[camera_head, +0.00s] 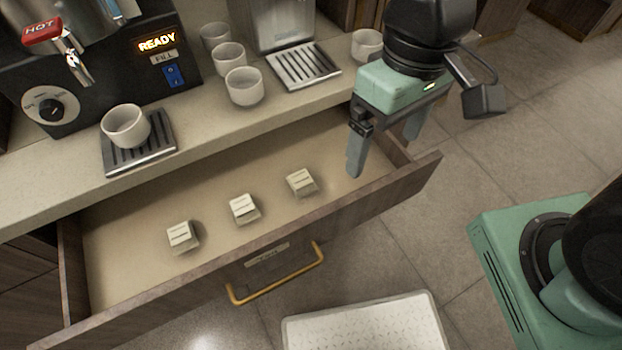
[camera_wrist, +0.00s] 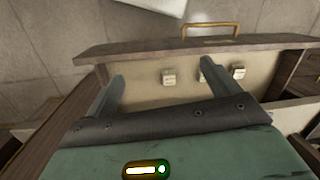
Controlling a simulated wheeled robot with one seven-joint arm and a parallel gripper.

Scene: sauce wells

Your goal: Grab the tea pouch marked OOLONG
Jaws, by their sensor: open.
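Three small pale pouches with dark label marks sit in a row in the open drawer (camera_head: 130,214): a left pouch (camera_head: 181,237), a middle pouch (camera_head: 243,208) and a right pouch (camera_head: 301,182). The lettering is too small to read, so I cannot tell which is OOLONG. My gripper (camera_head: 383,153) is open and empty over the drawer's right end, to the right of the right pouch and apart from it. In the wrist view one pouch (camera_wrist: 169,77) shows between the fingers, another (camera_wrist: 238,72) lies further right, and a third is partly hidden by the right finger.
The drawer front with its brass handle (camera_head: 277,277) and the side walls bound the space. The counter (camera_head: 70,190) overhangs the drawer's back. Cups (camera_head: 244,87), a drip tray (camera_head: 303,66) and a hot-water machine (camera_head: 110,85) stand on it. The drawer floor around the pouches is clear.

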